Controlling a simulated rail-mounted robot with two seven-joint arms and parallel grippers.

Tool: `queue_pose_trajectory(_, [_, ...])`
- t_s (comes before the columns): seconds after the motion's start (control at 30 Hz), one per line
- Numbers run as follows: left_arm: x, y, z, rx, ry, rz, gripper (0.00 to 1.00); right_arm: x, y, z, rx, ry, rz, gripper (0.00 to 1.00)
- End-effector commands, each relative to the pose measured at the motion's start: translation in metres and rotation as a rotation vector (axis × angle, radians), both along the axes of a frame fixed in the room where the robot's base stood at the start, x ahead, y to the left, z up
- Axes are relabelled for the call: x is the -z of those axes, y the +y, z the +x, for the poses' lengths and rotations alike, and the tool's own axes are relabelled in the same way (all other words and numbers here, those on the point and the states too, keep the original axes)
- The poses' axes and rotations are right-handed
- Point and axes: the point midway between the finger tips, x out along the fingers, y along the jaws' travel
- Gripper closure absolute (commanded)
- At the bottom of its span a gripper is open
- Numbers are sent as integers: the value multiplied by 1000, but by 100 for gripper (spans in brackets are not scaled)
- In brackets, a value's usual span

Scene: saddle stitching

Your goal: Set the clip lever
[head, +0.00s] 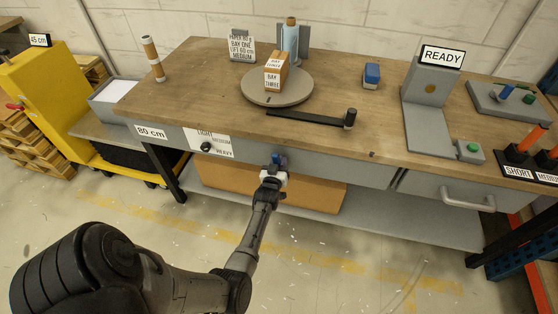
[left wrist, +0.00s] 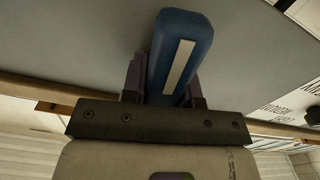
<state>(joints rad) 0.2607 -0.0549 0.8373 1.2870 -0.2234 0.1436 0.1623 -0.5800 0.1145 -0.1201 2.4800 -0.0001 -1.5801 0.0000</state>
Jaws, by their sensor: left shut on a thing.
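My left gripper (head: 277,168) is at the grey front panel of the bench, below the tabletop edge. It is shut on a blue handle (head: 281,159). In the left wrist view the handle (left wrist: 181,50) is a rounded blue block with a pale strip, between the dark fingers (left wrist: 160,85) and in front of the grey panel. No label near it shows whether it is the clip lever. To its left on the panel, a black knob (head: 206,147) sits by a white label (head: 222,146) reading LIGHT, MEDIUM, HEAVY. My right gripper is not in view.
A black bar (head: 305,118) with an upright knob lies near the front edge. Behind it are a round turntable (head: 259,95) with a box, a blue block (head: 371,76) and a READY sign (head: 442,56). A drawer handle (head: 468,202) juts out at right.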

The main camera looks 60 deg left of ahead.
Motion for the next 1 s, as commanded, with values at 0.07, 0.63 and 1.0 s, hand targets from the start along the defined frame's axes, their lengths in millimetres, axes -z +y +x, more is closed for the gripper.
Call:
queue_pose_trajectory(0.07, [0,0,0,-1,32,29,96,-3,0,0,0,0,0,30])
queue_pose_trajectory(0.63, [2,0,-1,0,135,131,96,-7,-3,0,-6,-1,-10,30])
queue_pose_trajectory(1.0, [2,0,0,1,137,132,69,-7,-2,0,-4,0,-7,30])
